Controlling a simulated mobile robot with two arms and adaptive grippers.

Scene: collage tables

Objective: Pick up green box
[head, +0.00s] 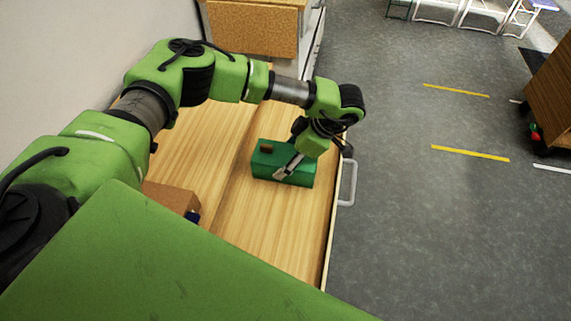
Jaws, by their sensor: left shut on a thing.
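The green box (265,166) is at the right part of the wooden table, near its right edge. My left gripper (284,172) reaches down over the box from the upper right and is shut on it. One finger shows against the box's top and front; the other finger is mostly hidden. I cannot tell whether the box is resting on the table or slightly raised. My right gripper is not in view.
The wooden table (262,215) has bare room in front of the box. A brown box (170,196) with a dark blue item beside it lies to the left. A metal handle (348,183) sticks out at the table's right edge. A cork-coloured board (252,28) stands behind.

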